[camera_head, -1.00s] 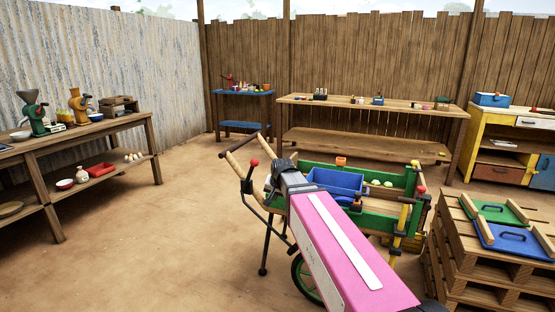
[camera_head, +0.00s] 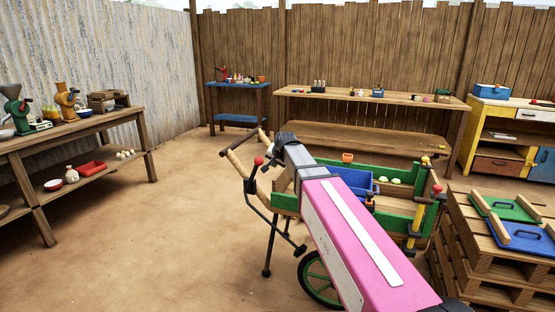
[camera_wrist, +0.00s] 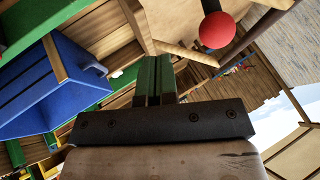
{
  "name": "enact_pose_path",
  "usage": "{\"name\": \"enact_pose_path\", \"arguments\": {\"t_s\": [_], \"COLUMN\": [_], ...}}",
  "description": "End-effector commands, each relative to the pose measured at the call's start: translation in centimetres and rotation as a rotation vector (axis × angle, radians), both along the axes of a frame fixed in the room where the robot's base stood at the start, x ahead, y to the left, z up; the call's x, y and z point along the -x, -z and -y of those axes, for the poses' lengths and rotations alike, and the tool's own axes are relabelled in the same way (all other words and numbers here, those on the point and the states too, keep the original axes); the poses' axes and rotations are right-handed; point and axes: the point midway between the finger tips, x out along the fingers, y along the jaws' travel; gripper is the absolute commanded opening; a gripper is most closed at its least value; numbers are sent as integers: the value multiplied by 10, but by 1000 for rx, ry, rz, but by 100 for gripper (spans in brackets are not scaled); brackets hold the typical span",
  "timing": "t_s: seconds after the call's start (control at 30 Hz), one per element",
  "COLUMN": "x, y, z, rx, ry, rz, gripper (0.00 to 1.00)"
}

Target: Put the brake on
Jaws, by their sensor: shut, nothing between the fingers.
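A green and wooden handcart (camera_head: 287,202) with a spoked green wheel (camera_head: 318,280) stands ahead of me. On its left side, beside the wooden handle bars (camera_head: 240,150), a dark lever carries a red knob (camera_head: 258,160). A red knob on a rod also shows in the wrist view (camera_wrist: 217,30), to the upper right of my gripper (camera_wrist: 154,60). My gripper is shut and empty, with a gap in the picture between its fingertips and that knob. In the head view my arm and wrist cover part of the cart and hide the fingers. No label marks the brake.
A blue bin (camera_head: 352,180) sits in the cart. A yellow post (camera_head: 416,222) with a red top stands at its right end. Stacked pallets (camera_head: 480,262) with green and blue boards are at right. A workbench (camera_head: 100,128) is at left; bare floor lies between.

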Motion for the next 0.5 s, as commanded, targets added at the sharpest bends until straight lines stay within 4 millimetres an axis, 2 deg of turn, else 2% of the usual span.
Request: {"name": "enact_pose_path", "arguments": {"t_s": [0.03,0.17,0.3,0.5], "x": [-9,-22,-31,-37], "y": [9,27,20,17], "z": [-3,-9,-27,-40], "rx": [0,1,0,1], "ry": [0,-1,-2,-2], "rz": [-2,-2,1,0], "gripper": [0,0,0,0]}}
